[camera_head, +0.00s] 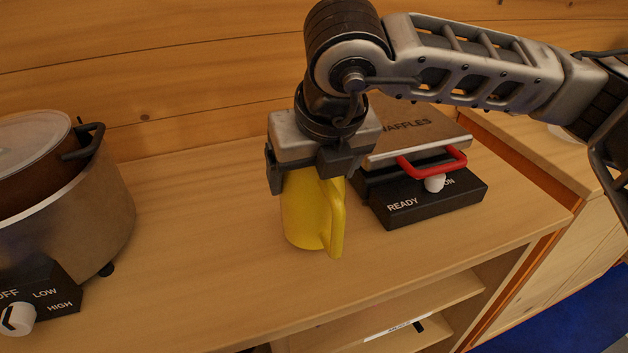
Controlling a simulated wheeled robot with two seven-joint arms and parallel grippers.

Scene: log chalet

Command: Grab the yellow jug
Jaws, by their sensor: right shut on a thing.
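The yellow jug (303,215) stands upright on the wooden counter (205,240), with its handle towards the front right. My right gripper (316,172) comes down over it from above and is shut on the jug's upper part. The jug's rim is hidden behind the gripper. My left gripper is not in the picture.
A waffle maker (425,203) with a red handle stands close to the right of the jug. A slow cooker (75,215) with a dial stands at the left. The counter between cooker and jug is clear. An open shelf (400,315) lies below the front edge.

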